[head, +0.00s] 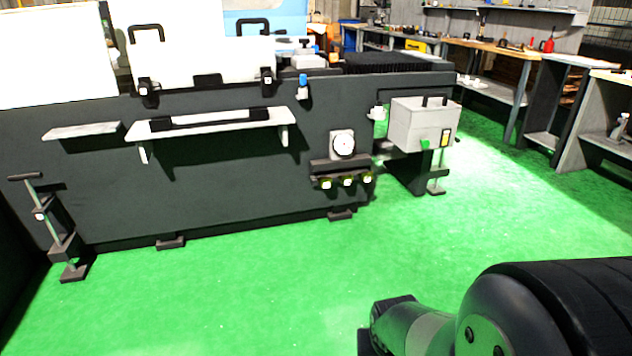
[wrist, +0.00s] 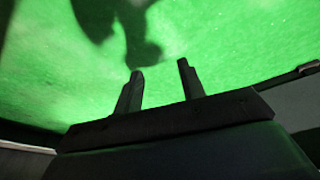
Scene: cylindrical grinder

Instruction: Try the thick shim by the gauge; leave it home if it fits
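My gripper (wrist: 160,69) shows in the wrist view with its two dark fingers apart and nothing between them, over the green floor. In the head view my arm is at the lower right, well apart from the machine, and the fingertips are not in sight. A round white dial (head: 343,146) sits on the machine's dark front; I cannot tell if it is the gauge the task names. A pale shelf (head: 212,123) on the front carries a long dark and light piece. I cannot make out a thick shim in either view.
The grinder's dark body (head: 230,190) fills the left and middle. A smaller pale shelf (head: 82,131) is at its left. A grey box (head: 424,124) stands off its right end. Benches (head: 490,44) line the back right. The green floor (head: 270,290) in front is clear.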

